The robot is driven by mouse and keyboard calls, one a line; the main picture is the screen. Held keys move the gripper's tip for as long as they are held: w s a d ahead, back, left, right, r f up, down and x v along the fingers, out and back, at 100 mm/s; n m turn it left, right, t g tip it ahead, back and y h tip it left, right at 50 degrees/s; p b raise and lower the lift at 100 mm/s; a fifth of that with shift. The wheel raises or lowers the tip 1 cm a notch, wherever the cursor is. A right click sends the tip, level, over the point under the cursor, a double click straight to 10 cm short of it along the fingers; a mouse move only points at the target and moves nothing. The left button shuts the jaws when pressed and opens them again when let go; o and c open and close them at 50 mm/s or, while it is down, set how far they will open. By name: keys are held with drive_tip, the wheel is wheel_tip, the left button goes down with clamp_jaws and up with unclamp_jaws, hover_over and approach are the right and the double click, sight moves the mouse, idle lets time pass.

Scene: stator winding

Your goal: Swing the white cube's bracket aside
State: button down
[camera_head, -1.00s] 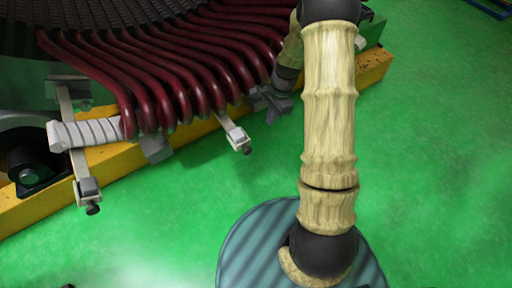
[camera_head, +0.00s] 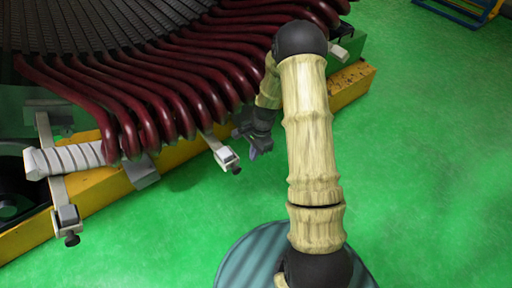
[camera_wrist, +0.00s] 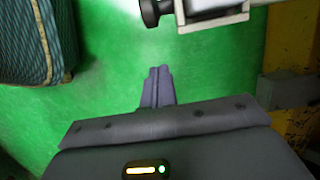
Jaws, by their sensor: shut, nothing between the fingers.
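A pale bracket arm with a whitish cube (camera_head: 228,157) and a dark knob at its end sticks out from under the dark red coils onto the green floor side. In the wrist view the cube end (camera_wrist: 215,12) with its black knob shows at the top edge, partly cut off. My gripper (camera_head: 257,150) is just right of this cube in the head view, pointing down and apart from it as far as I can tell. In the wrist view its fingers (camera_wrist: 158,72) are together and empty, below the knob, with green floor between.
A second bracket with a grey block and knob (camera_head: 67,217) stands at the left beside a white ribbed bar (camera_head: 65,159). Dark red coils (camera_head: 180,85) overhang the yellow base beam (camera_head: 95,193). Green floor (camera_head: 430,150) is open at the right.

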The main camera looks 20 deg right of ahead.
drive_tip(key=a, duration=0.2)
drive_tip(key=s+a+b, duration=0.1)
drive_tip(key=shift+s+a+f, duration=0.1)
drive_tip(key=shift+a+f, duration=0.25)
drive_tip(key=shift+f, duration=0.05)
drive_tip(key=shift+a, duration=0.1)
